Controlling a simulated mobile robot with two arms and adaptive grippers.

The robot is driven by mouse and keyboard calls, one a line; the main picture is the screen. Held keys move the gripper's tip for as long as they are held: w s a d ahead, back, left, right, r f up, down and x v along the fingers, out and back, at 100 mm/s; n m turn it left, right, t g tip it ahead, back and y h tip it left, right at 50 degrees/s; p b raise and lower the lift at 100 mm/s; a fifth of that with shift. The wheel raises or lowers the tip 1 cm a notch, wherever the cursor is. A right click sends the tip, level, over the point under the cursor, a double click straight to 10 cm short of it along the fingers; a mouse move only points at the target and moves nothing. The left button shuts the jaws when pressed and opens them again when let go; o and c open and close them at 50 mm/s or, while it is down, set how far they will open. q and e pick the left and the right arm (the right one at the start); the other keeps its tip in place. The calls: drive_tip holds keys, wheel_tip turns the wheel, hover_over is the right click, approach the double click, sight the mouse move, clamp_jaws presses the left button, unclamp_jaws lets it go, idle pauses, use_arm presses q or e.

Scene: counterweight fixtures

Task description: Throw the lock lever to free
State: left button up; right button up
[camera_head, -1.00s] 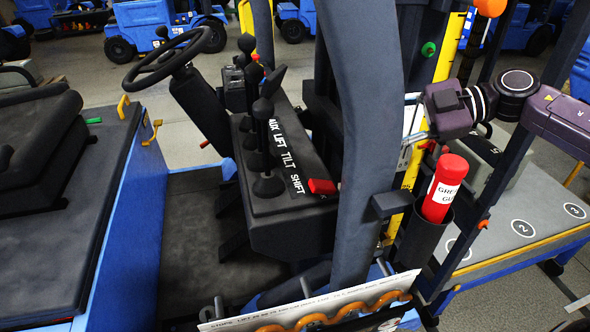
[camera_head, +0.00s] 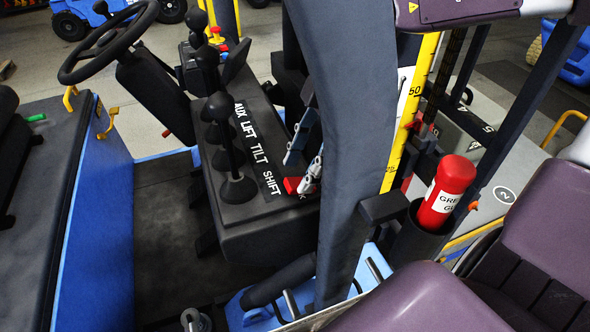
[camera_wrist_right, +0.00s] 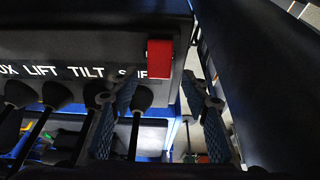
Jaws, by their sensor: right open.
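The red lock lever (camera_head: 292,186) sits at the right end of the dark lever console (camera_head: 260,208), beside the word SHIFT. In the right wrist view the red lever (camera_wrist_right: 160,58) shows as an upright block at the console edge. My right gripper (camera_head: 303,160) is at that end of the console, partly behind the dark post. Its fingers are open, and in the wrist view (camera_wrist_right: 162,88) they stand apart on either side of the lever's line. I cannot tell whether a finger touches the lever. My left gripper is not in view.
Several black-knobbed levers (camera_head: 226,130) stand left of the red lever. A thick dark post (camera_head: 345,120) rises close to its right. A red grease tube (camera_head: 446,190) stands in a holder farther right. The steering wheel (camera_head: 108,40) is at upper left.

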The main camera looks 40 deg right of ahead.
drive_tip(key=shift+x, duration=0.95)
drive_tip(key=shift+w+a+f, duration=0.15)
drive_tip(key=shift+f, duration=0.2)
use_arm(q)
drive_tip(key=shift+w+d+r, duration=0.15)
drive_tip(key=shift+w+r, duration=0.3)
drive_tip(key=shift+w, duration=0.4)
use_arm(e)
drive_tip(key=c, duration=1.2)
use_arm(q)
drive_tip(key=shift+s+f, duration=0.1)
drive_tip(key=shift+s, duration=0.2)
use_arm(e)
drive_tip(key=shift+o, duration=0.2)
